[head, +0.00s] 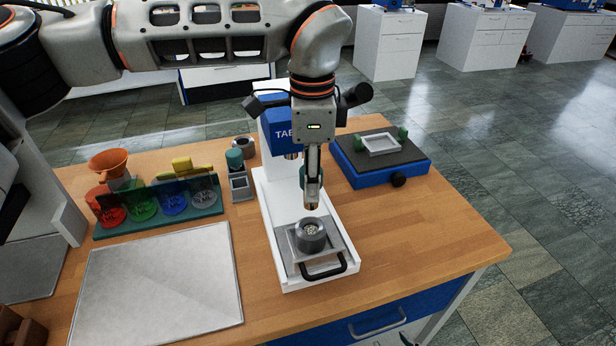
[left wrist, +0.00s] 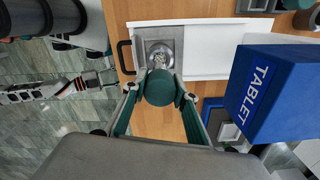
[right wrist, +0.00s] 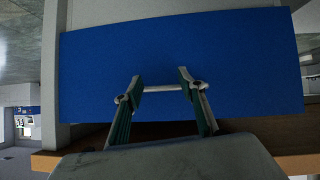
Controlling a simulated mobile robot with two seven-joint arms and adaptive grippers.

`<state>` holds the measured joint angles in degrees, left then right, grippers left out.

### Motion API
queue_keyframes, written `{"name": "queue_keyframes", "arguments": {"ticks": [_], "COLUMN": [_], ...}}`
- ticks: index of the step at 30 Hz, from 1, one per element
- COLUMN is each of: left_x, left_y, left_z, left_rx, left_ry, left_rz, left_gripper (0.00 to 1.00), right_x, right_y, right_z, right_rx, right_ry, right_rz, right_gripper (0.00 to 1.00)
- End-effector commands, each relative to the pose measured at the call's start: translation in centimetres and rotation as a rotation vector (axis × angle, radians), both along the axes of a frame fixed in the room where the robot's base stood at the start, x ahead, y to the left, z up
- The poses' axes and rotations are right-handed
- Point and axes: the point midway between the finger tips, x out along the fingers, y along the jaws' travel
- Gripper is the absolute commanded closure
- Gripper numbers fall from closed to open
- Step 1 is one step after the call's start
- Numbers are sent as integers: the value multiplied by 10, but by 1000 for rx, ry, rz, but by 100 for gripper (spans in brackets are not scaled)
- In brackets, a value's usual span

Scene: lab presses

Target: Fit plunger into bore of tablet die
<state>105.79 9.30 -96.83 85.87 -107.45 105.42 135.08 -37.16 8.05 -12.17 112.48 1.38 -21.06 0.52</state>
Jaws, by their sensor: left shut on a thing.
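The tablet die (head: 311,236) is a grey metal cylinder in a tray at the front of the white press base. Pale grains show in its bore, which also shows in the left wrist view (left wrist: 161,57). My left gripper (head: 312,188) is shut on the plunger and holds it upright above the die, apart from it. The plunger's green round head (left wrist: 160,88) sits between the fingers in the left wrist view, and its metal lower end (head: 311,206) shows below them. My right gripper (right wrist: 161,80) is open in front of a blue drawer, its fingertips near the metal handle (right wrist: 172,88).
The blue-and-white press (head: 280,130) stands behind the die, and its black handle (head: 325,270) faces the front. A blue scale-like device (head: 385,177) stands right. A rack of coloured cups (head: 160,207) and a grey mat (head: 158,285) lie left. The table's front right is clear.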

Motion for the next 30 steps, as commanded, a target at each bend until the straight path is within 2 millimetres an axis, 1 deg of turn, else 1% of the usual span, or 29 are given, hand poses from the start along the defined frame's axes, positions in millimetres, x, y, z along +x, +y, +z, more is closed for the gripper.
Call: {"name": "queue_keyframes", "arguments": {"ticks": [7, 12, 17, 23, 30], "left_x": [0, 1, 0, 0, 0], "left_y": [0, 0, 0, 0, 0], "left_z": [0, -1, -15, -35, -53], "left_rx": [-1, -2, -1, 0, 0], "left_ry": [-1, -1, 0, 2, 1], "left_rz": [-1, -1, -2, -1, -2], "left_gripper": [100, 100, 100, 100, 100], "right_x": [0, -1, -2, -6, -10], "right_y": [0, 1, 1, 0, 0], "right_z": [-3, -12, -24, -43, -59], "right_rx": [1, 1, 2, 0, 0], "right_ry": [0, 2, 7, 18, 30], "right_rz": [-1, 0, -1, 0, 0], "right_gripper": [60, 60, 60, 60, 60]}}
